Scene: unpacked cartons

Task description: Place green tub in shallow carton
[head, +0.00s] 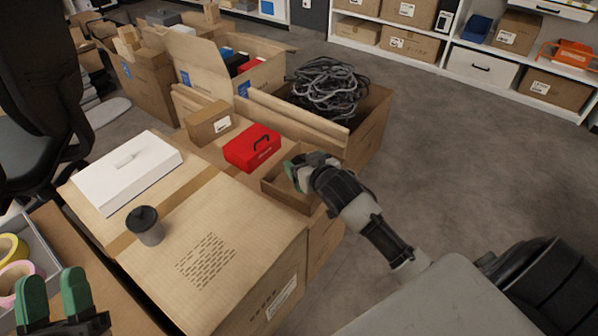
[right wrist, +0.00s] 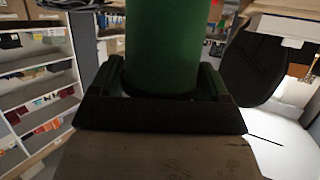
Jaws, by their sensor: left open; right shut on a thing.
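The green tub (right wrist: 166,45) stands large between the fingers of my right gripper in the right wrist view. My right gripper (head: 297,166) is shut on it. In the head view the gripper is over the shallow carton (head: 285,197), a small open brown box at the near right end of the cartons. The tub can hardly be told from the green fingertips there, and the carton's inside is partly hidden. I cannot tell whether the tub touches the carton. My left gripper (head: 56,300) is open and empty at the lower left.
A red box (head: 253,148) and a small brown box (head: 209,123) lie beside the shallow carton. A carton of grey cables (head: 368,128) stands behind. The floor at right is clear.

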